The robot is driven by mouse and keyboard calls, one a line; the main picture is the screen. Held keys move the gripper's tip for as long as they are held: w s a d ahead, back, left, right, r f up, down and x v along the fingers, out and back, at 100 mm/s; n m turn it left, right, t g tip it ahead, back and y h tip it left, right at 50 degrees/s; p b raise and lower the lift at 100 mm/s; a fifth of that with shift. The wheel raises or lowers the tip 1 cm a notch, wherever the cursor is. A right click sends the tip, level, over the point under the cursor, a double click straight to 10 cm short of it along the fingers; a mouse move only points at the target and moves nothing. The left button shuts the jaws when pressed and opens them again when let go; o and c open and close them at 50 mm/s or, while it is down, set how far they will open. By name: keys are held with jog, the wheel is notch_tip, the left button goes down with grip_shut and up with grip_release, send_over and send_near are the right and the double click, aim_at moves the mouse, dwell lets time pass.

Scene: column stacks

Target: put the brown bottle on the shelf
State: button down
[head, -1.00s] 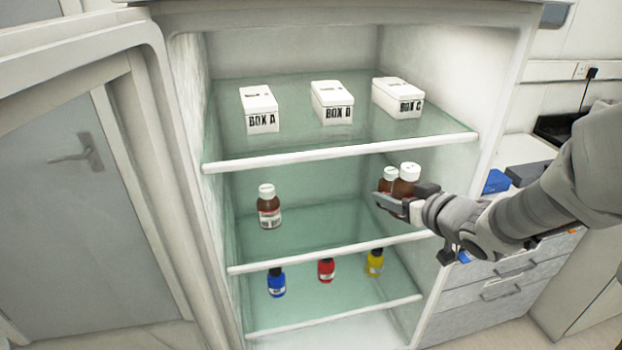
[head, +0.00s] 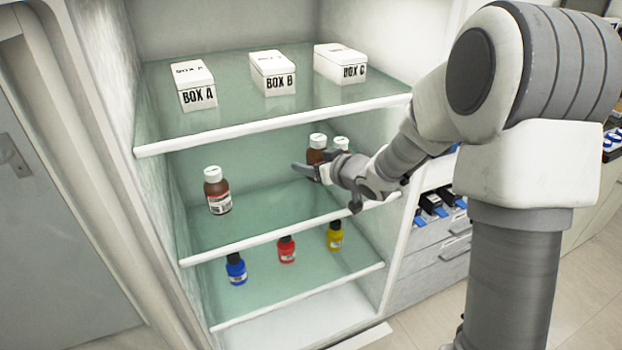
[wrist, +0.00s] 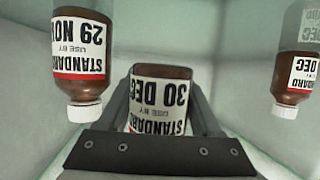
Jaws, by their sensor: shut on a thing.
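My gripper (head: 312,172) reaches in from the right at the middle shelf. It is shut on a brown bottle (head: 316,156) with a white cap. In the wrist view the picture is upside down, and this held bottle (wrist: 158,98), labelled 30 DEC, is between the fingers. I cannot tell whether its base touches the shelf (head: 265,215). A second brown bottle (head: 341,146) stands just right of it, partly hidden by my gripper. A third brown bottle (head: 217,192) stands upright at the left of that shelf. The wrist view shows bottles left (wrist: 83,55) and right (wrist: 298,68).
White boxes A (head: 195,88), B (head: 272,75) and C (head: 340,65) stand on the shelf above. Blue (head: 236,269), red (head: 286,250) and yellow (head: 335,236) bottles stand below. Free room lies between the left bottle and my gripper.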

aim_at(311, 185)
jog(key=shift+f+b, duration=0.45)
jog(key=shift+f, duration=1.4)
jog(key=shift+f, duration=0.1)
jog(key=shift+f, duration=0.15)
jog(key=shift+c, duration=1.8)
grip_release()
